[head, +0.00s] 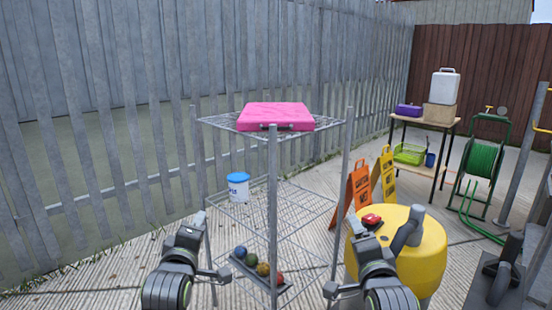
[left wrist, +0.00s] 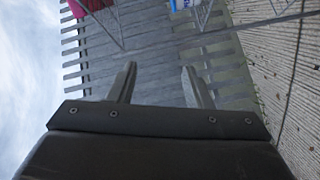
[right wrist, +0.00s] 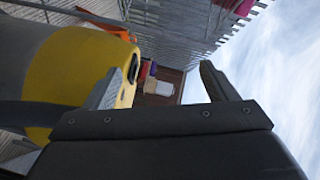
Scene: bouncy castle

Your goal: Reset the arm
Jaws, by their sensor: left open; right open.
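My left gripper (head: 198,222) is in front of the wire shelf rack, at its left side. In the left wrist view its two fingers (left wrist: 158,78) stand apart with nothing between them.
A wire rack (head: 262,196) stands ahead, with a pink case (head: 275,116) on top and a tray of coloured balls (head: 262,270) low down.

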